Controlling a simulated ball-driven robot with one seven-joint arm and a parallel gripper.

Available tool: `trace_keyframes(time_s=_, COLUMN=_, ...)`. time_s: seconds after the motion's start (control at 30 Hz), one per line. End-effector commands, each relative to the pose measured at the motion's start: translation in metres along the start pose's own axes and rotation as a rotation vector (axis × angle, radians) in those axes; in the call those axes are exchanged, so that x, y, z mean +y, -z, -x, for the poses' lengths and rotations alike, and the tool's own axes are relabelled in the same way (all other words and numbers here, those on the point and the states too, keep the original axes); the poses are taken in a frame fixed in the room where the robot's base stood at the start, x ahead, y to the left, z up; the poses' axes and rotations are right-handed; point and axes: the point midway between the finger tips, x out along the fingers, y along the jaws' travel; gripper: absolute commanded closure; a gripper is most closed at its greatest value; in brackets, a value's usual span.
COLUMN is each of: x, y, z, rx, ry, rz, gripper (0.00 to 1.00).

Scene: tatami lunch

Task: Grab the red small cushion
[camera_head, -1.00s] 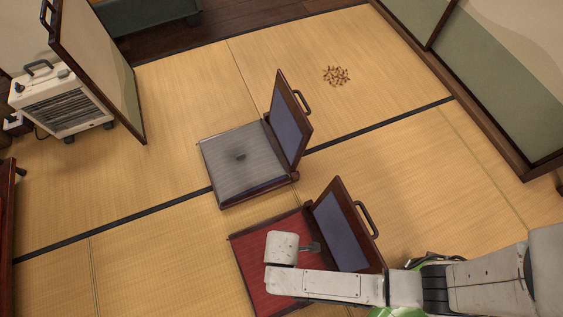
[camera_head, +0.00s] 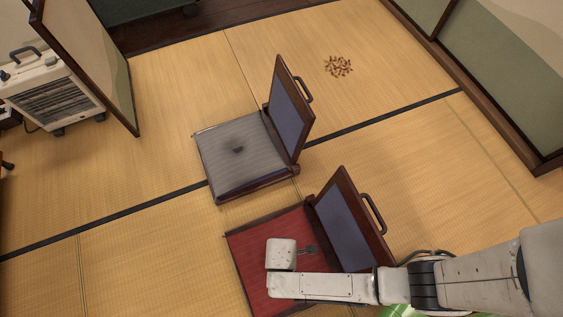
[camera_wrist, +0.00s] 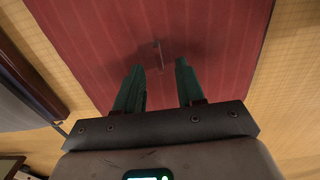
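The red cushion (camera_head: 258,247) lies on the seat of the nearer legless chair (camera_head: 346,222), partly hidden by my arm in the head view. In the wrist view the red cushion (camera_wrist: 225,45) fills most of the picture, with a small tuft at its middle. My gripper (camera_wrist: 159,80) has its two dark green fingers apart with nothing between them. The fingers point at the cushion near the tuft. I cannot tell whether the fingertips touch the cloth.
A second legless chair (camera_head: 290,105) with a grey cushion (camera_head: 235,155) stands just behind. A heater (camera_head: 50,92) and a folding screen (camera_head: 95,60) stand at the left. A brown pile (camera_head: 338,66) lies on the tatami. Open mat (camera_head: 130,255) lies left of the chairs.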

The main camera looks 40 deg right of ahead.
Motion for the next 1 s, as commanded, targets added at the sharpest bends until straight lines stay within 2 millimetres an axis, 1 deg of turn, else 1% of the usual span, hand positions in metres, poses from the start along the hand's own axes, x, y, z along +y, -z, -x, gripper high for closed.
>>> trace_keyframes(time_s=0.03, x=0.001, y=-0.001, z=-0.013, rx=-0.001, ry=0.000, rz=0.001, gripper=0.62)
trace_keyframes(time_s=0.1, x=0.001, y=-0.001, z=-0.023, rx=-0.002, ry=0.001, rz=0.001, gripper=0.62)
trace_keyframes(time_s=0.2, x=0.001, y=-0.001, z=-0.032, rx=-0.001, ry=0.001, rz=0.001, gripper=0.62)
trace_keyframes(time_s=0.47, x=0.002, y=-0.001, z=-0.032, rx=-0.001, ry=0.001, rz=0.000, gripper=0.62)
trace_keyframes(time_s=0.57, x=0.002, y=-0.001, z=-0.032, rx=-0.001, ry=0.001, rz=0.000, gripper=0.69)
trace_keyframes(time_s=0.87, x=0.002, y=-0.001, z=-0.032, rx=-0.001, ry=0.001, rz=0.000, gripper=0.98)
trace_keyframes(time_s=0.9, x=0.002, y=-0.001, z=-0.032, rx=-0.001, ry=0.001, rz=0.000, gripper=1.00)
trace_keyframes(time_s=1.0, x=0.002, y=-0.001, z=-0.032, rx=-0.001, ry=0.001, rz=0.000, gripper=1.00)
